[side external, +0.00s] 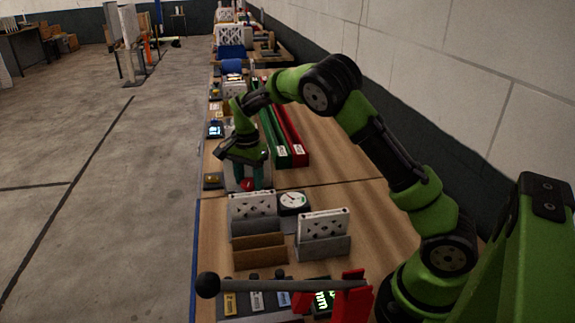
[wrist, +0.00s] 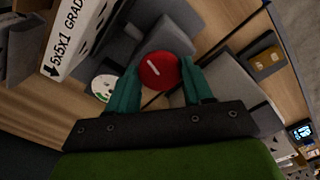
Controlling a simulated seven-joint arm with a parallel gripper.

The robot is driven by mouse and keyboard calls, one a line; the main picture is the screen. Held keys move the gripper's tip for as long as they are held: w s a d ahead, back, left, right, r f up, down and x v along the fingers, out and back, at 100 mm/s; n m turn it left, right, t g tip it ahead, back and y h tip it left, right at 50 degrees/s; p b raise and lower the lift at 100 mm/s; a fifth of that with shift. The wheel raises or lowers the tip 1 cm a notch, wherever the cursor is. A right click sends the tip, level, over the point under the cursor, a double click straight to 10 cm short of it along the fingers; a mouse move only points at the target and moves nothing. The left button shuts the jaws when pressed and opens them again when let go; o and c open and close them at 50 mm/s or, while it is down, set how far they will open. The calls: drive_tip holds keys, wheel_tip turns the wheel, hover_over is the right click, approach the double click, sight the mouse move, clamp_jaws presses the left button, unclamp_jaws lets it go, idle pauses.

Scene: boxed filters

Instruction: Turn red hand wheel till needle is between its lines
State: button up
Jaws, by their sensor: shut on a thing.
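The red hand wheel (wrist: 160,70) has a white mark on its face and sits between the two teal fingers of my gripper (wrist: 162,80) in the wrist view. The fingers are shut on the wheel's sides. In the side external view the wheel (side external: 247,184) shows as a small red patch just below my gripper (side external: 256,178). A round white-faced gauge with a dark rim (side external: 293,200) stands close by, to the right of the wheel. It also shows in the wrist view as a dial (wrist: 103,88), partly hidden by a finger. The needle's place against the lines is too small to read.
White boxed filters (side external: 252,204) (side external: 324,224) stand in grey holders near the wheel. Brown dividers (side external: 260,250) stand in front. Long green and red bars (side external: 284,130) lie behind. A lever with a black ball (side external: 208,285) is at the front edge. Bare wood lies to the right.

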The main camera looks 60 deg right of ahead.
sight(249, 182)
drive_tip(key=shift+m, duration=0.6)
drive_tip(key=o, duration=1)
drive_tip(key=shift+o, duration=0.2)
wheel_tip(249, 182, up, 17)
